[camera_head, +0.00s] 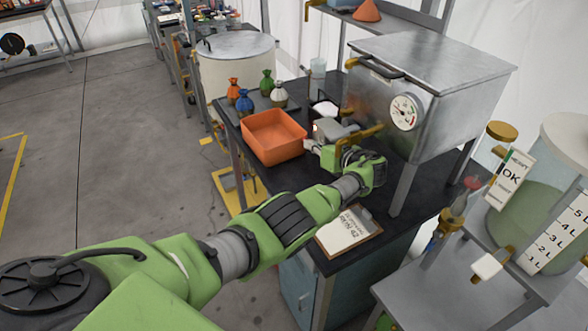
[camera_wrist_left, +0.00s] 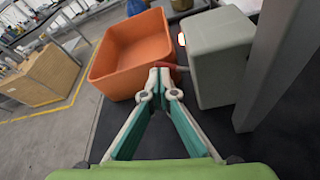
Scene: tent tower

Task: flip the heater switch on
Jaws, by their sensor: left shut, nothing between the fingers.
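In the head view the left gripper (camera_head: 314,147) reaches in low beside the grey switch box (camera_head: 339,130), under the front of the metal heater box (camera_head: 425,85) with a round dial. The lever is not clear there. My right gripper is not in view.
An orange bin (camera_head: 273,137) sits close to the left of my fingertips. A heater leg (camera_wrist_left: 285,60) rises right of the switch box. A clipboard (camera_head: 348,231) lies at the table's front edge.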

